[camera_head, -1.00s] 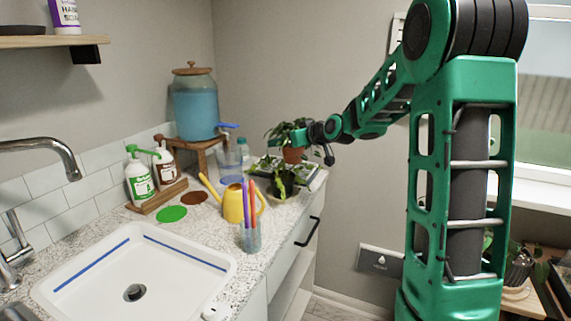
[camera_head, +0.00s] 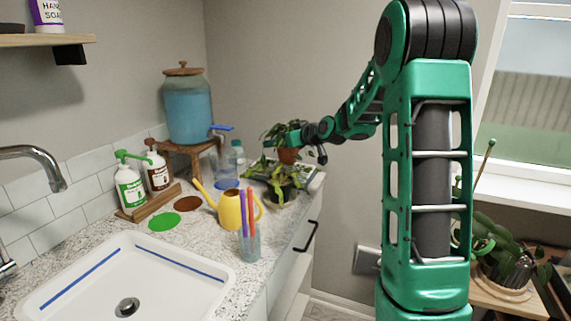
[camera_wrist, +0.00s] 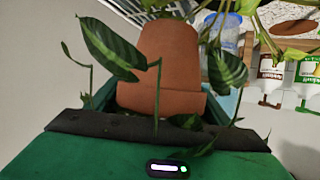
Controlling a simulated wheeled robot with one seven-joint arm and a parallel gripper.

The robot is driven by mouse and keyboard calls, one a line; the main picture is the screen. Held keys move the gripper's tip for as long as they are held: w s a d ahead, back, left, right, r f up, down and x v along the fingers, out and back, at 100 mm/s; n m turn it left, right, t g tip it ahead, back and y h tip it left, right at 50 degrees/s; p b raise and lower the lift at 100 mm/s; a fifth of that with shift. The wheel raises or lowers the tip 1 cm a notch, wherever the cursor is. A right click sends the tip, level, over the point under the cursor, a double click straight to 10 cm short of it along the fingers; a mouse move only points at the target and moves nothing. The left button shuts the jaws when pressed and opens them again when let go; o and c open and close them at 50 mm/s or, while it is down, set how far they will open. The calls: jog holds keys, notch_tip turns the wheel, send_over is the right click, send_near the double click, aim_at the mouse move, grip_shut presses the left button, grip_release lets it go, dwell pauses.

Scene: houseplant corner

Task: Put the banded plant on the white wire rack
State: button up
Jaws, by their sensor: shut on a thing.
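My gripper (camera_head: 299,138) is shut on a terracotta pot (camera_head: 289,156) and holds it above the far end of the counter. The pot carries a leafy green plant (camera_head: 280,133). In the wrist view the pot (camera_wrist: 167,60) fills the middle between the jaws, and its dark green leaves (camera_wrist: 112,48) have pale stripes. The fingertips are mostly hidden by pot and leaves. White wire bars, seemingly the rack (camera_wrist: 128,10), show at the top left of the wrist view. In the head view the rack cannot be made out clearly behind the plants.
A dark-potted plant (camera_head: 284,183) stands on the counter below my gripper. Nearby are a yellow watering can (camera_head: 232,210), a cup of pens (camera_head: 249,243), a blue dispenser (camera_head: 189,108) and soap bottles (camera_head: 130,187). More plants (camera_head: 500,250) stand low at the right.

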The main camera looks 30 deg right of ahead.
jog(key=shift+w+d+f, duration=0.7)
jog(key=shift+d+f, duration=0.55)
jog(key=shift+f, duration=0.25)
jog(key=shift+w+d+f, duration=0.65)
jog(key=shift+d+f, duration=0.6)
jog(key=shift+f, duration=0.3)
jog(key=shift+w+d+f, duration=0.7)
jog(key=shift+d+f, duration=0.55)
jog(key=shift+f, duration=0.25)
jog(key=o, duration=1.5)
jog(key=shift+f, duration=0.1)
jog(key=shift+o, duration=0.2)
